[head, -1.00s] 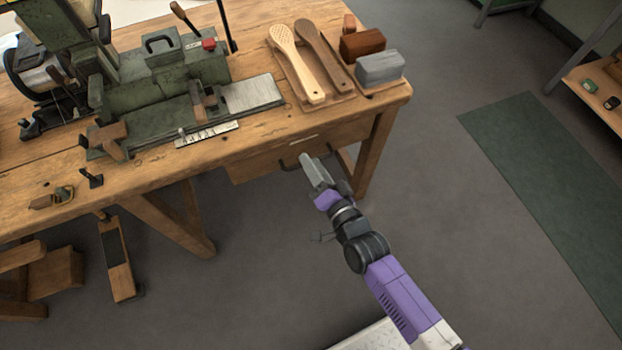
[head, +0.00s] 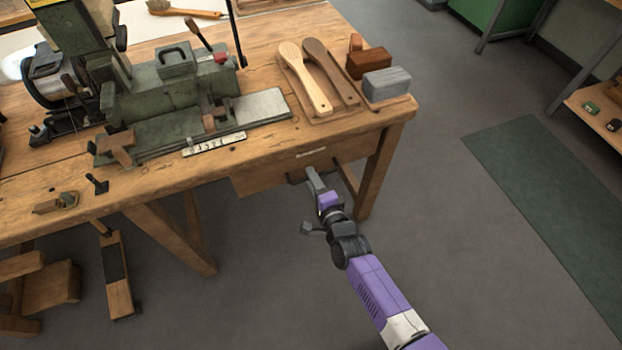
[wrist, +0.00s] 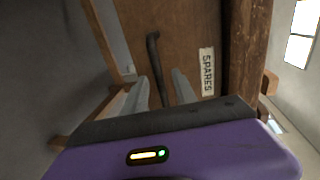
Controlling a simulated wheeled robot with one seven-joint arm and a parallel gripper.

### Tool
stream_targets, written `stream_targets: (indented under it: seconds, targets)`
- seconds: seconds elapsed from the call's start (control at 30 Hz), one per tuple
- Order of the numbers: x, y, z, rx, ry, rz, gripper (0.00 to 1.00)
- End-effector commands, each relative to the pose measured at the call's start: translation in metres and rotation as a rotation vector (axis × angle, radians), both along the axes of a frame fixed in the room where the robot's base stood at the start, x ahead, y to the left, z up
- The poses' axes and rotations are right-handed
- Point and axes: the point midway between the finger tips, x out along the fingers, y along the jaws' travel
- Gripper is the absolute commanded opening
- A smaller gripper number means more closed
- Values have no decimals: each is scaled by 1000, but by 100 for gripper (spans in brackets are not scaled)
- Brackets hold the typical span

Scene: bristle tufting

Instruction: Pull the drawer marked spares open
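The wooden drawer front (head: 262,177) sits under the right part of the bench and looks closed. Its pale label (head: 311,153) reads SPARES in the wrist view (wrist: 207,72). The dark bar handle (wrist: 155,62) runs down the drawer front beside the label. My gripper (head: 312,178) is at the handle in the head view and hides much of it. In the wrist view its two grey fingers (wrist: 162,91) stand apart, one on each side of the handle's lower part. I see gaps between fingers and handle; contact is not clear.
The bench (head: 225,162) carries a green machine (head: 165,100), two wooden brush paddles (head: 318,75) and several blocks at its right end. A bench leg (head: 378,172) stands right of the drawer. The floor in front is clear.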

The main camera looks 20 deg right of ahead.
Motion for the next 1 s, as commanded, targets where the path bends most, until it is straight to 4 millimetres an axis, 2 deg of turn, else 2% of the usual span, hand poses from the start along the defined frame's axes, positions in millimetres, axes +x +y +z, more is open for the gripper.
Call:
stream_targets:
  seconds: [0.13, 0.43, 0.47, 0.6, 0.63, 1.0]
  targets:
    - [12, 0, -4, -1, 1, -1, 33]
    - [15, 0, -3, -1, 1, 0, 33]
    - [15, 0, -3, -1, 1, 0, 32]
    - [15, 0, -3, -1, 1, 0, 4]
    - [15, 0, -3, -1, 1, 0, 0]
    - [14, 0, -3, -1, 1, 0, 0]
